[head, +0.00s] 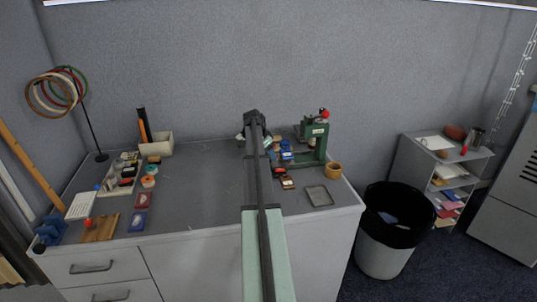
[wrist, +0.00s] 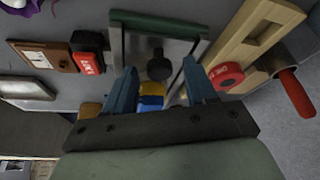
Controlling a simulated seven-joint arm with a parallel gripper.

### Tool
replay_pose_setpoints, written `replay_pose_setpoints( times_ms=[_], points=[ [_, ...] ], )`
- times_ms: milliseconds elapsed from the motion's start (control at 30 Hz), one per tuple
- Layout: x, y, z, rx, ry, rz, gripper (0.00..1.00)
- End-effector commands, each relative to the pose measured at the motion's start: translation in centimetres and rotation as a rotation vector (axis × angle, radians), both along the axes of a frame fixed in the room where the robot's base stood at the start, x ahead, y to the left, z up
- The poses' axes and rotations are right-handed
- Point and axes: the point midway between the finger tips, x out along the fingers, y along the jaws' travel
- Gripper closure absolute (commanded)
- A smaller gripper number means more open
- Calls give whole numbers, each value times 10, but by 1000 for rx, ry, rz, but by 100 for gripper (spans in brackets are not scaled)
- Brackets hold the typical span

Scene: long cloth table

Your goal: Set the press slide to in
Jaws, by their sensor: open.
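The green press (head: 316,131) stands at the right of the table in the head view, with a red knob (head: 325,114) at its top. My gripper (head: 255,137) is to the left of the press, and my arm partly hides what lies beyond it. In the wrist view my gripper (wrist: 159,74) has its two blue fingers apart. A dark round knob (wrist: 158,67) on a grey plate (wrist: 178,50) with a green bar shows between the fingertips; I cannot tell whether they touch it. I cannot tell which part is the slide or its position.
A wooden frame (wrist: 251,35) and a red-handled tool (wrist: 294,93) lie at the right of the wrist view. A yellow and blue object (wrist: 151,98) shows between the fingers. A tan cup (head: 333,170) and a grey tray (head: 319,195) stand near the press. Mid-left table is clear.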

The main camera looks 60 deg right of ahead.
Motion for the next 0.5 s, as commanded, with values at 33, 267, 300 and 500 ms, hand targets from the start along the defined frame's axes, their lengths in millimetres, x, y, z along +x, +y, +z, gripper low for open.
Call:
replay_pose_setpoints(
  times_ms=[33, 267, 300, 500],
  points=[
    [0, -1, -1, 0, 0, 0, 44],
    [0, -1, -2, 0, 0, 0, 44],
    [0, -1, -2, 0, 0, 0, 44],
    [0, -1, -2, 0, 0, 0, 62]
  ],
)
